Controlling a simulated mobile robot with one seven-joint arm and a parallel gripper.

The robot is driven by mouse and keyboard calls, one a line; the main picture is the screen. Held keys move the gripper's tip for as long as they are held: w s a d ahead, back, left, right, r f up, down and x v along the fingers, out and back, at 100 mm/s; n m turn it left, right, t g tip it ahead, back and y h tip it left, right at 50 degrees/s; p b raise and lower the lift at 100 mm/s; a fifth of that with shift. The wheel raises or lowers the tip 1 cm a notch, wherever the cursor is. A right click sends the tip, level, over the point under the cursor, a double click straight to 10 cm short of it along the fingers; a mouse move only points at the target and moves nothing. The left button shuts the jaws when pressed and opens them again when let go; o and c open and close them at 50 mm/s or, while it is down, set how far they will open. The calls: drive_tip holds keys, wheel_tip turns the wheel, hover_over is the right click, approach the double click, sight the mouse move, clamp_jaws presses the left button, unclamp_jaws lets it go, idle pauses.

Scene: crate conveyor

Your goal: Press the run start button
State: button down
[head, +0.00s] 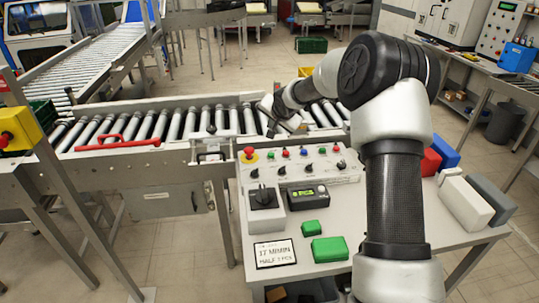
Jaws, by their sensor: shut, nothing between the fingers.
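A light control panel (262,171) stands along the back of the small table, against the roller conveyor. A lower row holds black knobs. I cannot read the labels, so I cannot tell which one is run start. My gripper (272,114) is shut and empty. In the picture it appears above and behind the panel, over the rollers, apart from the buttons. Its fingertips are small and dark.
Red, blue, white and grey blocks stand right of my arm. A red handle (117,143) lies along the conveyor.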

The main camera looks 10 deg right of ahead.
sight(272, 156)
drive_tip(key=shift+f, duration=0.1)
wheel_tip(272, 156, down, 9)
drive_tip(key=b, duration=0.6)
drive_tip(key=shift+b, duration=0.4)
idle(1.6)
drive_tip(key=shift+f+b, duration=0.25)
drive_tip(key=shift+b, duration=0.25)
drive_tip(key=shift+f+b, duration=0.45)
drive_tip(key=shift+f, duration=0.05)
idle(0.6)
drive_tip(key=shift+r+p, duration=0.45)
drive_tip(key=shift+r, duration=0.4)
drive_tip(key=shift+r, duration=0.1)
